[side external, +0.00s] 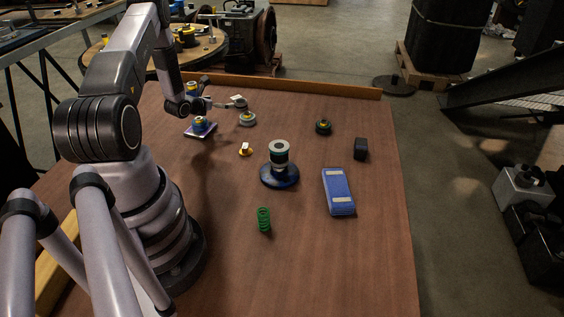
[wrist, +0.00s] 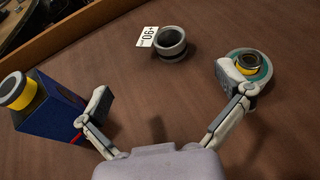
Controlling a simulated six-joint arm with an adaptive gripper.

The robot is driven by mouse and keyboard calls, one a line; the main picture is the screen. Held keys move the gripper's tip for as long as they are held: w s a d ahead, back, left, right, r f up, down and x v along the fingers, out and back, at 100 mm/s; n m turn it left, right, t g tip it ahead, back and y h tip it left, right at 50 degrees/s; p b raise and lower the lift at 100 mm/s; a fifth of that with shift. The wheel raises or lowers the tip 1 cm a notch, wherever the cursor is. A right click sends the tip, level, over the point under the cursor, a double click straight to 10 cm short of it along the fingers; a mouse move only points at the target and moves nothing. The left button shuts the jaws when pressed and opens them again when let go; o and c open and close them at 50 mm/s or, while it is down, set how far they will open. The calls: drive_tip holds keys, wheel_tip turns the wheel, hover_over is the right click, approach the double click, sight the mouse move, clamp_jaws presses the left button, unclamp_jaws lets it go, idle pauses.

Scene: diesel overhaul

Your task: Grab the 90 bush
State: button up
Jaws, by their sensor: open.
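The bush tagged +.90 (wrist: 171,43) is a short grey hollow cylinder with a dark band. It stands on the brown table in the wrist view, with its white tag (wrist: 148,37) at its left side. In the side view, a small pale tag (side external: 237,99) shows just right of my gripper (side external: 212,103); the bush itself is too small to make out clearly there. My gripper (wrist: 170,96) is open and empty, with its fingers spread wide. The bush lies beyond the fingertips, roughly centred between them and apart from both.
A blue box with a yellow ring (wrist: 48,108) is close by the left finger. A teal-rimmed round part with a yellow ring (wrist: 250,68) is by the right finger. A wooden rim (wrist: 75,38) runs behind. A dark-based stand (side external: 280,175) and blue case (side external: 338,190) are farther off.

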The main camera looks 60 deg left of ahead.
sight(238, 101)
drive_tip(key=x, duration=0.5)
drive_tip(key=shift+w+a+f, duration=0.15)
drive_tip(key=shift+w+f, duration=0.05)
drive_tip(key=shift+w, duration=0.1)
drive_tip(key=x, duration=0.5)
drive_tip(key=shift+s+f, duration=0.1)
drive_tip(key=shift+f, duration=0.15)
drive_tip(key=c, duration=1.1)
drive_tip(key=shift+r, duration=0.1)
